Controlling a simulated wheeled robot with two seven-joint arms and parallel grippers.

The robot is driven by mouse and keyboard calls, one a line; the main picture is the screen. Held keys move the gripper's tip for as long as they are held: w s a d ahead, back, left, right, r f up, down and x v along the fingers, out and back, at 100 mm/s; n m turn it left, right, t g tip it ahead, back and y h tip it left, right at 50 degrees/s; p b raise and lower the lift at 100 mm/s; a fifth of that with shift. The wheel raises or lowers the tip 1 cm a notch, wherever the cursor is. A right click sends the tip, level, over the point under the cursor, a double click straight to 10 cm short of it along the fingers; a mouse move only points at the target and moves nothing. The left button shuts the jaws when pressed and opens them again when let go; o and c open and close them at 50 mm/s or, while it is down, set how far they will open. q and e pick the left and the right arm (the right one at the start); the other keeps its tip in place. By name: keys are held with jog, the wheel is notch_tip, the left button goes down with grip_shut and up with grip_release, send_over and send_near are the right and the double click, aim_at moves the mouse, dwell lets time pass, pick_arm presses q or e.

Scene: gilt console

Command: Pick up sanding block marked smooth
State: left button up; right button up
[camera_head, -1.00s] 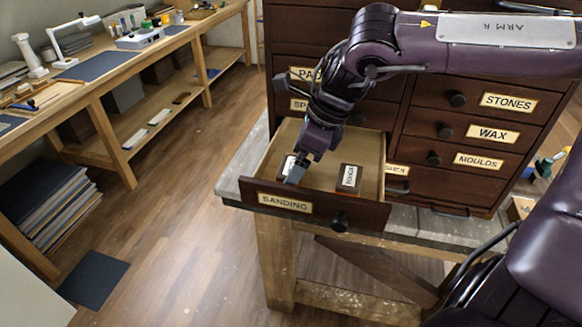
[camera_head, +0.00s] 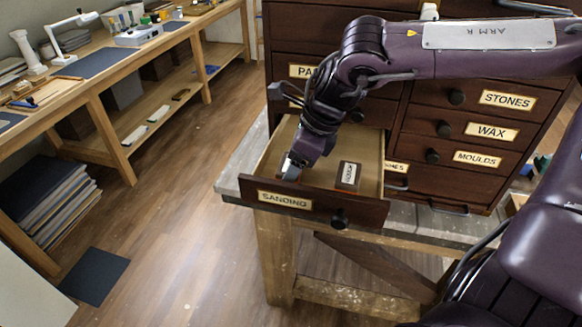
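The drawer labelled SANDING (camera_head: 372,212) is pulled open from the cabinet. A dark block with a white label (camera_head: 348,175) lies in its right part; the label's small print seems to read ROUGH. My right gripper (camera_head: 291,174) reaches down into the drawer's left part, just behind the front panel. It is over the spot where a second white-labelled block showed earlier; that block is now almost wholly hidden by the gripper, and its marking cannot be read. The fingertips are hidden, so their opening cannot be told. My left gripper is not in view.
The drawer's front panel and side walls stand close around the gripper. Closed drawers labelled STONES (camera_head: 507,100), WAX (camera_head: 492,132) and MOULDS (camera_head: 478,159) are at the right. A long wooden workbench (camera_head: 95,85) runs along the left, with open floor between.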

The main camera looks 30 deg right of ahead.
jog(key=shift+r, duration=0.15)
jog(key=shift+w+r, duration=0.1)
jog(key=shift+r, duration=0.15)
notch_tip(320, 180, up, 19)
jog(key=b, duration=0.1)
jog(key=shift+r+b, duration=0.15)
jog(key=shift+b, duration=0.2)
jog(key=o, duration=0.3)
jog(key=shift+c, duration=1)
